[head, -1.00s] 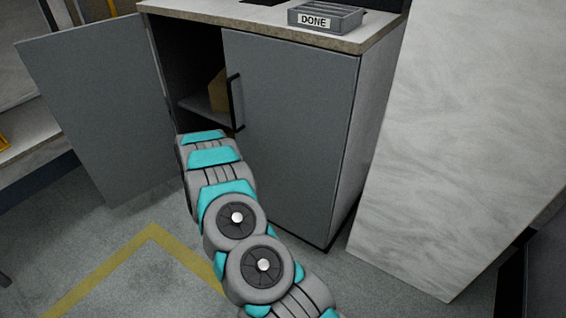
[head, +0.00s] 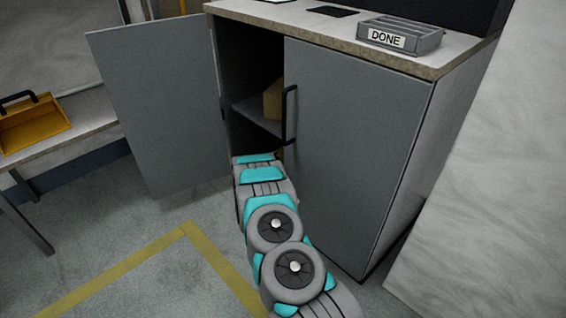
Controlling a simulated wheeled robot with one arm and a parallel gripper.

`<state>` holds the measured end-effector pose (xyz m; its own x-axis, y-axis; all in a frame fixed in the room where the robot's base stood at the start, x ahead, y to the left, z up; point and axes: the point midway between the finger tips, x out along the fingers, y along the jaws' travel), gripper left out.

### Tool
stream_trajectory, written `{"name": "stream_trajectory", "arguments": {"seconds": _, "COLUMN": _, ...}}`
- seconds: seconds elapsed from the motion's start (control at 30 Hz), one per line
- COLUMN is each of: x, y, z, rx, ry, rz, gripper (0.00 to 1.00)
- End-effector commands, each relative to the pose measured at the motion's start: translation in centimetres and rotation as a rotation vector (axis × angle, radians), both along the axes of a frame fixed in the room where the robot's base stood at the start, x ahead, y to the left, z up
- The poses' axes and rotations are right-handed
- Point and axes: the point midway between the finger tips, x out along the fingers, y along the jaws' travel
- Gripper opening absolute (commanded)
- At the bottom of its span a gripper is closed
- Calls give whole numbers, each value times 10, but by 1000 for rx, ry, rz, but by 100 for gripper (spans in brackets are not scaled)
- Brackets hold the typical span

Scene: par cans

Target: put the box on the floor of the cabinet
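The grey cabinet (head: 345,140) has its left door (head: 160,105) swung open and its right door shut. Through the opening, a tan box (head: 273,100) shows on the inner shelf (head: 252,113), partly hidden by the right door's edge. A small brownish patch shows below the shelf, too little to identify. The cabinet floor is hidden behind my arm. My arm reaches up from the bottom of the picture to the lower part of the opening. My gripper is hidden beyond the arm, so I cannot see whether it holds anything.
A grey tray labelled DONE (head: 400,36) stands on the cabinet top. A black handle (head: 289,115) sticks out from the right door. A bench with an orange tool carrier (head: 35,125) is at left. A pale slanted panel (head: 480,190) is at right. Floor at front left is clear.

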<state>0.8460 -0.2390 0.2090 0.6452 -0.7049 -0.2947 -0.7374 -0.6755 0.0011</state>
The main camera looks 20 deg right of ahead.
Motion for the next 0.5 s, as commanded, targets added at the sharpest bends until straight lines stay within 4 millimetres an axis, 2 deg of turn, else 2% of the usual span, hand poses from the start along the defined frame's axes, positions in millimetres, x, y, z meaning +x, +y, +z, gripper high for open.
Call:
{"name": "stream_trajectory", "arguments": {"seconds": 0.1, "x": 0, "y": 0, "z": -10, "rx": -1, "ry": 0, "rz": 0, "gripper": 0}}
{"name": "stream_trajectory", "arguments": {"seconds": 0.43, "x": 0, "y": 0, "z": -12, "rx": -1, "ry": -1, "rz": 0, "gripper": 0}}
{"name": "stream_trajectory", "arguments": {"seconds": 0.47, "x": 0, "y": 0, "z": -12, "rx": 0, "ry": 0, "rz": 0, "gripper": 90}}
{"name": "stream_trajectory", "arguments": {"seconds": 0.5, "x": 0, "y": 0, "z": -12, "rx": 0, "ry": 0, "rz": 0, "gripper": 94}}
